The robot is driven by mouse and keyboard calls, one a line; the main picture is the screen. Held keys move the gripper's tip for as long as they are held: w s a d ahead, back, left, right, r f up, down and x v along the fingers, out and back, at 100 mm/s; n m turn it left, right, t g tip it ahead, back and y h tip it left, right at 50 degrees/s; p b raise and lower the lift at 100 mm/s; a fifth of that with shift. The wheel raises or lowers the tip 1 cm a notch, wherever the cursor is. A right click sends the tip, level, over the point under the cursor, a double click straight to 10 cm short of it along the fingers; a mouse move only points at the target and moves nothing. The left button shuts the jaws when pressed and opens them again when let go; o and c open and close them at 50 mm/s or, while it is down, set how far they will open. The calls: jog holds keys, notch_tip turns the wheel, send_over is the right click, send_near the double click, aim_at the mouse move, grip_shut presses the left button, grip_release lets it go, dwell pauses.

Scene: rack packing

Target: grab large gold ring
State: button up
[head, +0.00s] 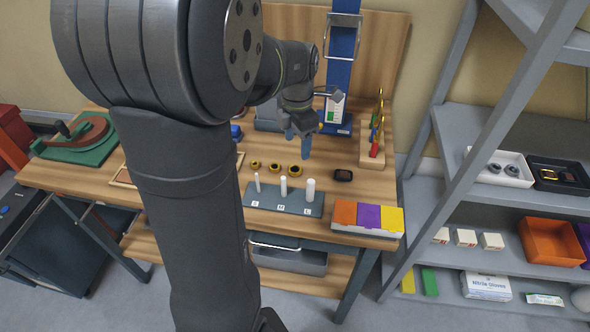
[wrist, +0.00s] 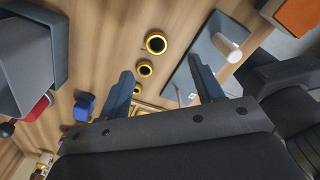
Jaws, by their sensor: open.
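The large gold ring (head: 294,173) lies flat on the wooden table as the rightmost of three gold rings in the head view. In the wrist view the large ring (wrist: 156,53) is the uppermost of the row and looks biggest. A middle ring (wrist: 145,75) and a small ring (wrist: 137,91) lie beside it. My gripper (head: 298,147) is open and empty, above the table and behind the rings in the head view. In the wrist view its two fingers (wrist: 160,64) are spread wide, with the rings showing beyond and between them.
A dark peg board (head: 262,204) with three white pegs stands in front of the rings. An orange, purple and yellow box (head: 368,230) is at the front right. A small dark object (head: 343,175) lies right of the rings. A wooden tool rack (head: 371,158) stands behind it.

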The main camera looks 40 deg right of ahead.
aim_at(295, 164)
notch_tip(295, 164, down, 4)
jog(key=shift+r, duration=0.15)
jog(key=shift+w+a+f, duration=0.1)
jog(key=shift+w+f, duration=0.1)
jog(key=shift+f, duration=1.15)
jog(key=shift+w+f, duration=0.15)
jog(key=shift+f, duration=1.15)
jog(key=shift+c, duration=0.2)
jog(key=c, duration=1)
